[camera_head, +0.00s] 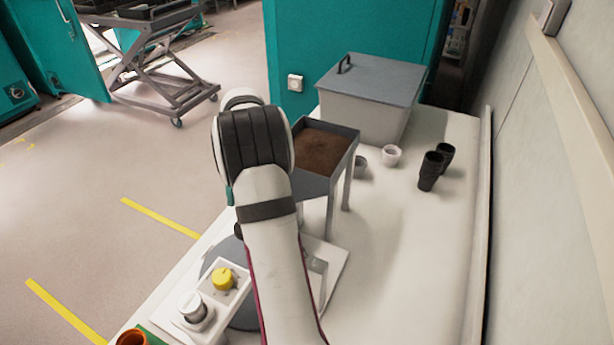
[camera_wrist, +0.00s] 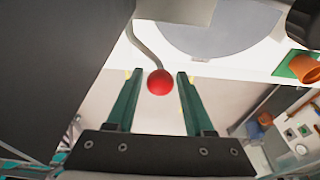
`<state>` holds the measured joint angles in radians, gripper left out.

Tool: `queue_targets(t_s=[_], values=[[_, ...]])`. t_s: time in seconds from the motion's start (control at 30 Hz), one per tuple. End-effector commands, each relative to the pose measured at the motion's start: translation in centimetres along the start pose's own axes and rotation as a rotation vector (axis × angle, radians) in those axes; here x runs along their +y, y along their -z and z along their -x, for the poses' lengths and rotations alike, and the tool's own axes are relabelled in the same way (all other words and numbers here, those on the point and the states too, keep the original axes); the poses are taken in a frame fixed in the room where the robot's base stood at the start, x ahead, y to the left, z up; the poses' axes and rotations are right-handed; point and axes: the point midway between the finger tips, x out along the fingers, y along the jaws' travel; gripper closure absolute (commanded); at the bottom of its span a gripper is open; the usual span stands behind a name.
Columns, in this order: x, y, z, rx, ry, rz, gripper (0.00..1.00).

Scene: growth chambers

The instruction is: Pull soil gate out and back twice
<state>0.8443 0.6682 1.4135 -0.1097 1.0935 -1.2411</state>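A red ball knob (camera_wrist: 160,82) on a bent grey rod shows in the wrist view; the rod runs up and left towards a large dark grey surface. My gripper (camera_wrist: 158,76) is open, its two green fingers on either side of the knob with a visible gap on each side. In the head view, the grey soil hopper (camera_head: 355,144) stands on legs, filled with brown soil (camera_head: 322,150). My arm covers its left side. The gate plate, the knob and my fingers are hidden there.
A lidded bin (camera_head: 365,105), a white cup (camera_head: 391,155) and black pots (camera_head: 430,172) stand behind and right.

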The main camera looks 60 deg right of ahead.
Motion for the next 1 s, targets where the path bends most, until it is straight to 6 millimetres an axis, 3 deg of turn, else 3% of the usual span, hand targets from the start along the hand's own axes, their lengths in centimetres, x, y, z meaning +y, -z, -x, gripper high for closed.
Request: queue_targets(t_s=[0.03,0.2,0.23,1.0], values=[[0.0,0.0,0.0,0.000,0.000,0.000,0.58],[0.0,0.0,0.0,0.000,0.000,0.000,0.89],[0.0,0.0,0.0,0.000,0.000,0.000,0.91],[-5.0,0.1,0.1,0.000,0.001,0.001,0.91]])
